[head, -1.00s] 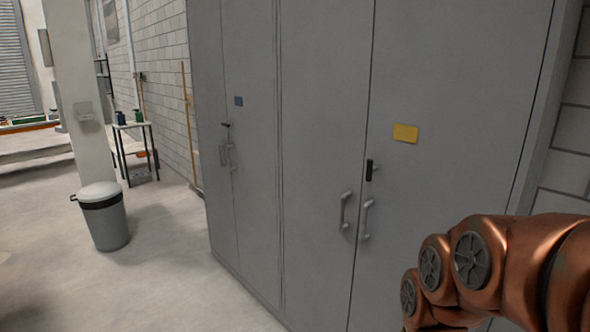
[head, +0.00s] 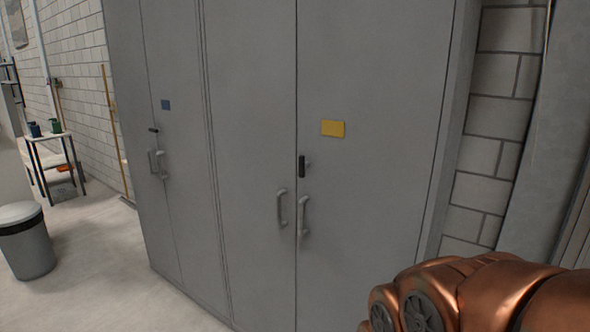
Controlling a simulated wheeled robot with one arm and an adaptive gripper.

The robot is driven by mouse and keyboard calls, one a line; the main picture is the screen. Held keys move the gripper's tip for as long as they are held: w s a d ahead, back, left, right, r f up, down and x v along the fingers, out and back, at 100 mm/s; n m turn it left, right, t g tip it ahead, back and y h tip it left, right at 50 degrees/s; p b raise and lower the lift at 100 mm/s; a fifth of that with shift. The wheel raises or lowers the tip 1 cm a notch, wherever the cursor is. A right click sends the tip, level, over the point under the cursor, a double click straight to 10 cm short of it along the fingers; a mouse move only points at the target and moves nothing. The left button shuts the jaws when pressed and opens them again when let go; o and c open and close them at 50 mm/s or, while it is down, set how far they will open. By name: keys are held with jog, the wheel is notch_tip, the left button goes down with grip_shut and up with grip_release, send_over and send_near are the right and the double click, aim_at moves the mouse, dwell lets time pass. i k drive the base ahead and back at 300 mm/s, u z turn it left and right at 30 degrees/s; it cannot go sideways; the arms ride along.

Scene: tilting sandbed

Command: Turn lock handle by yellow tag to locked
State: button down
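A yellow tag (head: 333,128) is on the right door of the nearer grey cabinet (head: 375,60). The black lock handle (head: 302,166) is below and left of the tag, at the door seam, and stands upright. Two grey pull handles, the left one (head: 281,207) and the right one (head: 303,216), flank the seam below it. My gripper is out of view.
A second cabinet at the left carries a blue tag (head: 165,104) and a black lock handle (head: 153,129) that lies flat. A bin (head: 27,245) and a small table (head: 45,137) stand at the left. A block wall (head: 489,130) is at the right. The floor before the cabinets is clear.

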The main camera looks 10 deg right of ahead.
aim_at(302, 164)
jog(key=k, duration=0.45)
jog(key=u, duration=0.5)
jog(key=i, duration=1.2)
jog(key=u, duration=0.35)
